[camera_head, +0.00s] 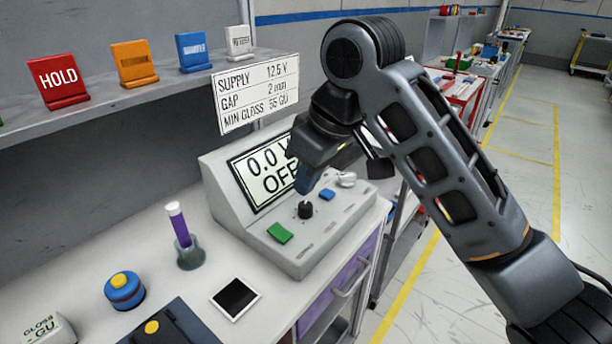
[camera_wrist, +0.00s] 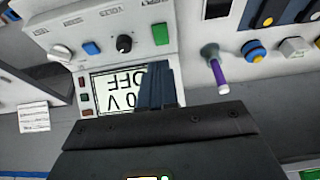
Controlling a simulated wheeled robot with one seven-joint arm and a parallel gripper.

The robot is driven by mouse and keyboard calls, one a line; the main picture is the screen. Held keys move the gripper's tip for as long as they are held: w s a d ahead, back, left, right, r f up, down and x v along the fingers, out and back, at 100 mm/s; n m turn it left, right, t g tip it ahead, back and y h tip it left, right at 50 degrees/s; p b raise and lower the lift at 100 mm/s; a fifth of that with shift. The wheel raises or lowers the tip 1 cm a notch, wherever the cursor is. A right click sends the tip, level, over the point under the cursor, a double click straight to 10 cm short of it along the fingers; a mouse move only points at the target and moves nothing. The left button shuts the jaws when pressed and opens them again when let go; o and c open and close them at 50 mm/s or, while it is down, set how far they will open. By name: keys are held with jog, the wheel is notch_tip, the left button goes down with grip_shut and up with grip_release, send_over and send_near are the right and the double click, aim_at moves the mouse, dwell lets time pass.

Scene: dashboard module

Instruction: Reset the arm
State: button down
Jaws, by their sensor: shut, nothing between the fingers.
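My gripper (camera_head: 303,182) is at the end of the dark arm, above the grey console (camera_head: 218,190) and in front of its sloped display (camera_head: 262,178). Its fingers are shut with nothing between them. The display reads "0.0 V" and "OFF", partly hidden by my arm. In the wrist view the shut fingers (camera_wrist: 157,88) cover part of the upside-down display (camera_wrist: 108,95). The console's black knob (camera_head: 305,210), green button (camera_head: 280,233) and blue button (camera_head: 327,194) lie just below my gripper. I cannot tell whether the fingertips touch the console.
A shelf above holds coloured cards, including a red "HOLD" card (camera_head: 58,82). Open floor lies at right.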

jog(key=s+a+f+m+t+y, duration=0.1)
jog(key=s+f+m, duration=0.1)
jog(key=f, duration=0.3)
jog(key=s+f+m+t+y, duration=0.2)
jog(key=s+f, duration=0.3)
jog(key=s+a+f+m+t+y, duration=0.1)
jog(key=s+f+m+t+y, duration=0.1)
jog(key=f, duration=0.3)
jog(key=shift+s+a+f+m, duration=0.2)
jog(key=shift+s, duration=0.2)
jog(key=shift+s+a+f+m, duration=0.15)
jog(key=shift+s+f+m, duration=0.05)
jog(key=shift+s, duration=0.15)
jog(key=s+d+f+m+t+h, duration=0.2)
jog(key=s+d+m+t+h, duration=0.1)
jog(key=s+d, duration=0.65)
jog(key=s+d+f+m+t+h, duration=0.25)
jog(key=s+d, duration=0.45)
jog(key=s, duration=0.5)
jog(key=s+d+r+n+t+h, duration=0.1)
jog(key=s+d+r, duration=0.3)
jog(key=s, duration=0.2)
jog(key=s+d+r+n+h, duration=0.1)
jog(key=s+d+r+h, duration=0.1)
jog(key=s+d+r, duration=0.2)
jog(key=shift+s+d+r+t, duration=0.15)
jog(key=shift+s+r+t, duration=0.2)
jog(key=shift+s, duration=0.75)
